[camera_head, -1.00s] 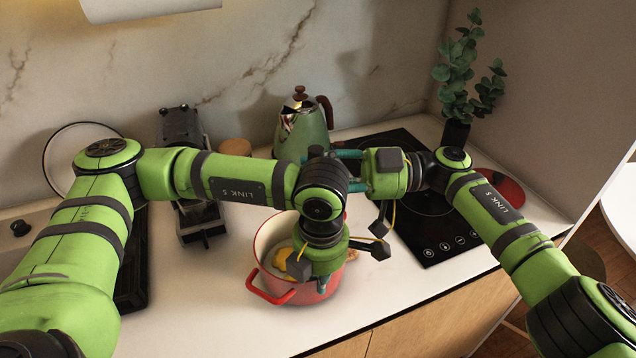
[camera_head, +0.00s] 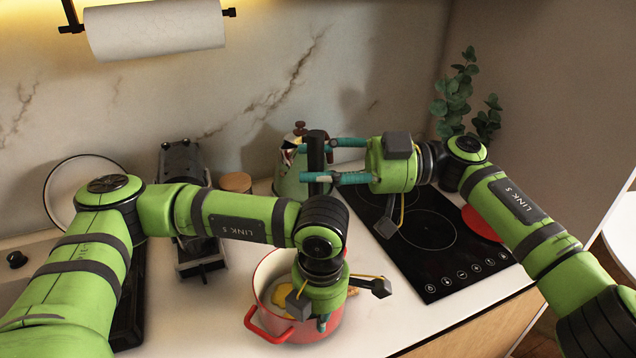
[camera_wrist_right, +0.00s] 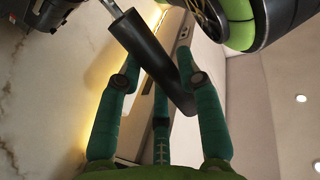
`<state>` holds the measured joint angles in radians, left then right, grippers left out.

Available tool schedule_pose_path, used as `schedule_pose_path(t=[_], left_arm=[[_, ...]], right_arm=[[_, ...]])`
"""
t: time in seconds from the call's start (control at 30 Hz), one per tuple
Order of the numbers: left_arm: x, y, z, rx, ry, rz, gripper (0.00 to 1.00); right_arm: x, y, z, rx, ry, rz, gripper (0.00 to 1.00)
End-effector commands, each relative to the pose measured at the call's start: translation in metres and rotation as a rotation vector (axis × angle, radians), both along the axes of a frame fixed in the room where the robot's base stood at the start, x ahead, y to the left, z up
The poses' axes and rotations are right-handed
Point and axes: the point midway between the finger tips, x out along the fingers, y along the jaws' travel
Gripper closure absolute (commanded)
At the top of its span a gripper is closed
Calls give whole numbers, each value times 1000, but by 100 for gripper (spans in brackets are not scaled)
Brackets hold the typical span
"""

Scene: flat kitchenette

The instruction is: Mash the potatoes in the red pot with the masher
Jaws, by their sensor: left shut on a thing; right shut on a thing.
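The red pot (camera_head: 297,331) stands on the counter near its front edge. Yellow potato pieces (camera_head: 285,299) show inside its pale interior. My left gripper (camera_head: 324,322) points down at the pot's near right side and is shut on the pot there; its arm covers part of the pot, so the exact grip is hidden. My right gripper (camera_head: 312,164) is shut around the black masher handle (camera_head: 316,146), which is upright above and behind my left wrist. The handle also crosses the fingers in the right wrist view (camera_wrist_right: 150,57). The masher's lower end is hidden behind my left arm.
A green kettle (camera_head: 290,186) stands behind the masher. A black cooktop (camera_head: 436,262) with a red round item (camera_head: 481,224) lies to the right. A plant (camera_head: 457,95) stands at the back right. A dark appliance (camera_head: 183,165) and round-lidded jar (camera_head: 235,182) stand left.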

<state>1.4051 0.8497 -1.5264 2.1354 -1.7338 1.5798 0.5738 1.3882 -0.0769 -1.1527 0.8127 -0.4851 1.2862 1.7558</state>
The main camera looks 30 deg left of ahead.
Motion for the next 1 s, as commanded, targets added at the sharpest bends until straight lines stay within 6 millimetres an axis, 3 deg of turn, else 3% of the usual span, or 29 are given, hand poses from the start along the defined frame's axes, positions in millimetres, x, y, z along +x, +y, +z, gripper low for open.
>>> schedule_pose_path(t=[0.3,0.33,0.37,0.4,0.77,1.0], left_arm=[[0,0,1,-1,-2,0,100],[0,0,1,-1,-2,0,81],[0,0,1,-1,-2,0,69],[0,0,1,-1,-2,0,65],[1,0,3,-1,-2,0,65],[1,-2,41,-2,-7,0,65]], right_arm=[[0,0,6,2,1,0,97],[0,0,6,2,1,0,97],[0,0,5,2,1,0,97],[0,0,5,2,1,0,97],[0,0,5,2,1,0,97],[0,0,5,2,1,0,97]])
